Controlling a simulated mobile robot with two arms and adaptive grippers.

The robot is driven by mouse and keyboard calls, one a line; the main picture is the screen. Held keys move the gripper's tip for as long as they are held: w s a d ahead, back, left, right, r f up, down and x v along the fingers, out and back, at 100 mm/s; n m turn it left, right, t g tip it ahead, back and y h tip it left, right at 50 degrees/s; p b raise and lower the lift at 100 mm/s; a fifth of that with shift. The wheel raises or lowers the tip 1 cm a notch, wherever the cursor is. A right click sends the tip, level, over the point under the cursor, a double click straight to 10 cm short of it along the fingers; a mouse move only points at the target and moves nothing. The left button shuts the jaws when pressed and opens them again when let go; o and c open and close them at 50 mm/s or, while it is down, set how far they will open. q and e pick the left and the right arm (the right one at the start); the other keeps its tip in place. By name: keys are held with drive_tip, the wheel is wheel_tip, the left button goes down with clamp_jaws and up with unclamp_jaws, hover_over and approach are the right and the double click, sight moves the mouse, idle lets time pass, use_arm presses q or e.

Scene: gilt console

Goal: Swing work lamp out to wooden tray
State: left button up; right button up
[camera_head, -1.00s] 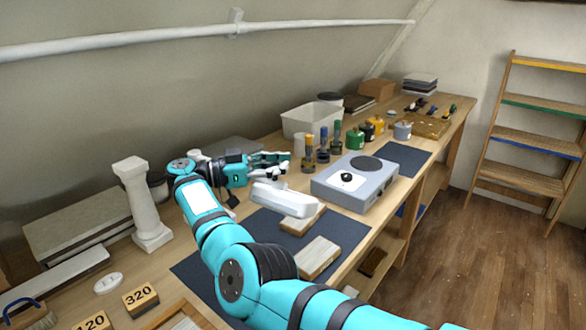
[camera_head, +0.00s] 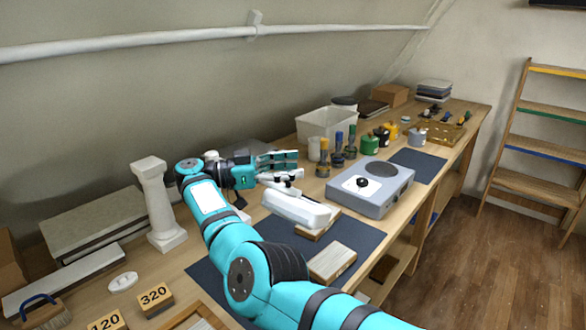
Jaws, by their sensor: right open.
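A long white lamp head (camera_head: 295,208), which I take for the work lamp, hangs over the dark mat in the middle of the bench. Its mount and swing arm are mostly hidden behind my right arm and gripper. My right gripper (camera_head: 298,164) is open, just behind and above the lamp head's left end; I cannot tell whether they touch. A shallow wooden tray (camera_head: 461,133) holding tools lies at the bench's far right. A wooden-edged frame (camera_head: 186,318), cut off at the bottom edge, could also be a tray. My left gripper is out of view.
A grey box with a round plate (camera_head: 370,190) stands right of the lamp head. Brush-topped bottles and coloured jars (camera_head: 370,144) stand behind it. A white pillar (camera_head: 160,205) stands left of my arm. Wood blocks (camera_head: 332,262) lie on the mat (camera_head: 290,285).

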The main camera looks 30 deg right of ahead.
drive_tip(key=shift+s+d+f, duration=0.1)
drive_tip(key=shift+d, duration=0.05)
drive_tip(key=shift+r, duration=0.25)
wheel_tip(320, 180, up, 9)
drive_tip(key=shift+r, duration=0.2)
drive_tip(key=shift+c, duration=0.2)
